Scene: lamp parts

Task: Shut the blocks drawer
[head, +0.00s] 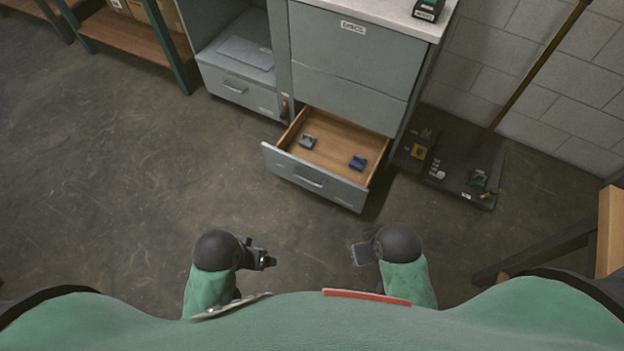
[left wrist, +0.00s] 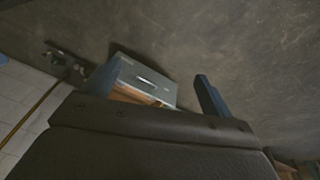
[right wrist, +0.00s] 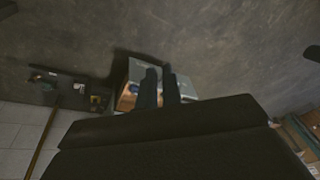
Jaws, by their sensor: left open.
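The open drawer (head: 318,179) sticks out low from the grey cabinet, with a bar handle on its front. Its wooden inside holds a grey block (head: 307,142) and a blue block (head: 358,162). The drawer front also shows in the left wrist view (left wrist: 148,80) and, partly behind my fingers, in the right wrist view (right wrist: 134,72). My left gripper (head: 268,260) is open and empty, apart from the drawer. My right gripper (head: 360,254) is also apart from it; its two fingers show close together with a narrow gap and nothing visible between them.
The cabinet (head: 350,62) has a shut front labelled "DISCS" above the drawer. A lower drawer (head: 238,90) to the left is shut. A dark board with small parts (head: 462,170) lies on the floor at right. A pole (head: 530,75) leans there. The floor before the drawer is clear.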

